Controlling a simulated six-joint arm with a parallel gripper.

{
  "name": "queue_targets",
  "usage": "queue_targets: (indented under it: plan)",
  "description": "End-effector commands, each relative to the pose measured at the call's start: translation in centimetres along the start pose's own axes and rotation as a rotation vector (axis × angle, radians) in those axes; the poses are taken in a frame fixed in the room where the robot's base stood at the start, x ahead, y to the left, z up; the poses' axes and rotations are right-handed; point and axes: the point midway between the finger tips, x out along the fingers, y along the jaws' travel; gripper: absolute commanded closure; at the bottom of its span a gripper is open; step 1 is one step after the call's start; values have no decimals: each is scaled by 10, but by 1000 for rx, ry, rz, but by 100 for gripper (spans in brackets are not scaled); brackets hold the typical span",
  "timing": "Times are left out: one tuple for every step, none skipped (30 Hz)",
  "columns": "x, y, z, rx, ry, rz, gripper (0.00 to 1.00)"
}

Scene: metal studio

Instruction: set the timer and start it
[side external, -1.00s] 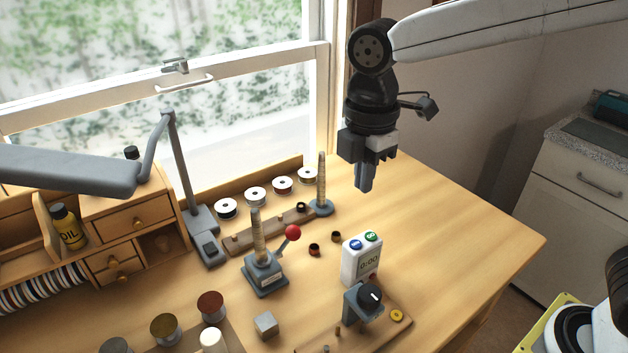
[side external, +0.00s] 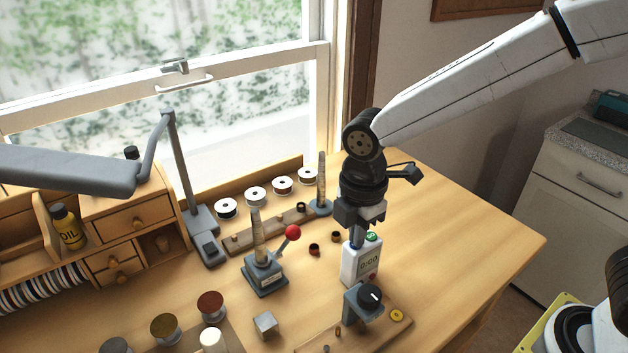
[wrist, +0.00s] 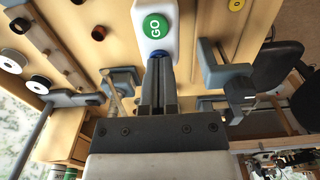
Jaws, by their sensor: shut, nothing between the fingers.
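The white timer (side external: 359,265) stands upright on the wooden bench, and its display reads 0:00. Its green GO button (side external: 372,237) is uncovered; in the wrist view the GO button (wrist: 156,25) faces the camera. My gripper (side external: 356,241) is shut and empty, pointing down onto the timer's top at the blue button. In the wrist view my gripper's fingertips (wrist: 159,62) cover most of the blue button (wrist: 160,54), leaving only a blue edge in sight. Whether the button is pressed in cannot be told.
A grey clamp with a black knob (side external: 370,294) stands just in front of the timer. A lever device with a red ball (side external: 292,232) is to its left. Several spools (side external: 256,195) line the back. The bench right of the timer is clear.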

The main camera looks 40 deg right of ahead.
Motion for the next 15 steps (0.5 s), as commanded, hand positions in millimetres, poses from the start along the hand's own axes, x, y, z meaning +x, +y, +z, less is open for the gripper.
queue_targets:
  plan:
    - [0,0,0,0,0,0,100]
    - [0,0,0,0,0,0,100]
    - [0,0,0,0,0,0,100]
    - [0,0,0,0,0,0,100]
    - [0,0,0,0,0,0,100]
    - [0,0,0,0,0,0,100]
    - [0,0,0,0,0,0,100]
    - [0,0,0,0,0,-1,100]
    - [2,0,0,0,0,-1,100]
    - [4,0,0,0,-1,-2,100]
    - [6,0,0,0,-1,-2,100]
    - [9,0,0,0,-1,-3,100]
    - [12,-1,0,0,-1,-3,100]
    - [14,-1,0,0,-1,-3,100]
    - [17,-1,0,0,-2,-4,100]
